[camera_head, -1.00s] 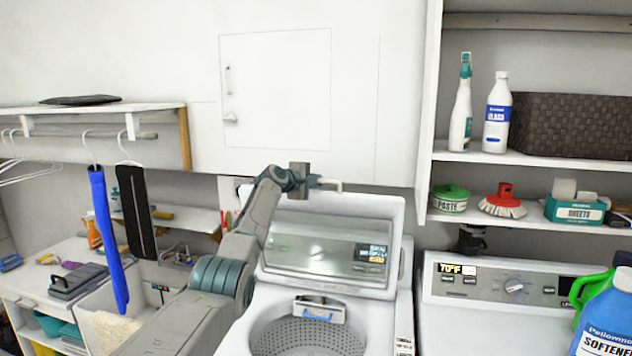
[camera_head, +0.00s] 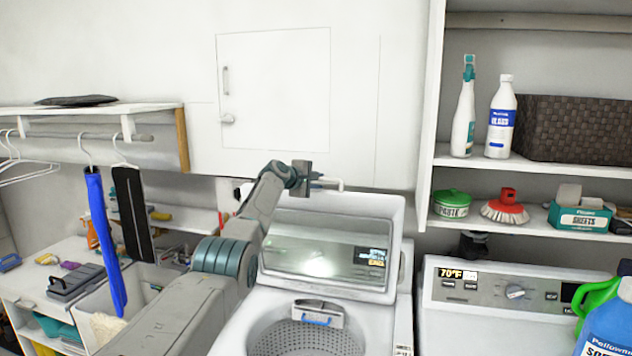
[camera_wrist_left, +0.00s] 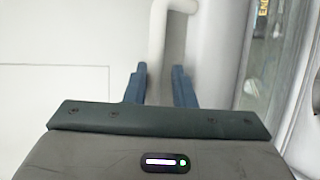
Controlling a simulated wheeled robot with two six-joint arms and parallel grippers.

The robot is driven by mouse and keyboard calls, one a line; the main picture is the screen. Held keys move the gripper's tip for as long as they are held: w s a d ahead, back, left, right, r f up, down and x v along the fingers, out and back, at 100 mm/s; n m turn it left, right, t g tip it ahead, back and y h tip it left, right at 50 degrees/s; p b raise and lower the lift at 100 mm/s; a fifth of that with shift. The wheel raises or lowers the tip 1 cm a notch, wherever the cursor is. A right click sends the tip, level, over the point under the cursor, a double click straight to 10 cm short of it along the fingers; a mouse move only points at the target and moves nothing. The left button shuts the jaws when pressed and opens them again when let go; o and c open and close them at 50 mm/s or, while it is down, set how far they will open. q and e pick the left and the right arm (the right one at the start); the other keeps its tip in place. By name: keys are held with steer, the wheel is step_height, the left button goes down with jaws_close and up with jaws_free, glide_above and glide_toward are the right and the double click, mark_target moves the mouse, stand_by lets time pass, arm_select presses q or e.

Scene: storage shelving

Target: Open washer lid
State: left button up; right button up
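The white washer lid (camera_head: 390,215) stands raised at the back of the washer (camera_head: 235,335), with its window panel facing me. The drum (camera_head: 300,338) below is uncovered. My left gripper (camera_head: 318,181) is at the lid's top edge, towards its left side. In the left wrist view its two blue fingers (camera_wrist_left: 160,88) are apart, with a bent white tube (camera_wrist_left: 157,45) showing between and beyond them. Whether the fingers touch the lid or tube is unclear. My right gripper is not in view.
A second machine with a control panel (camera_head: 510,290) stands to the right, with a softener bottle (camera_head: 610,325) near it. Shelves with bottles and a woven basket (camera_head: 575,130) are above. Hangers and a sink counter are at left.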

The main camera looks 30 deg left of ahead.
arm_select(q)
steer(key=shift+a, duration=0.1)
steer(key=b+v, duration=0.7)
steer(key=v, duration=0.3)
steer(key=shift+s, duration=0.35)
steer(key=shift+r, duration=0.1)
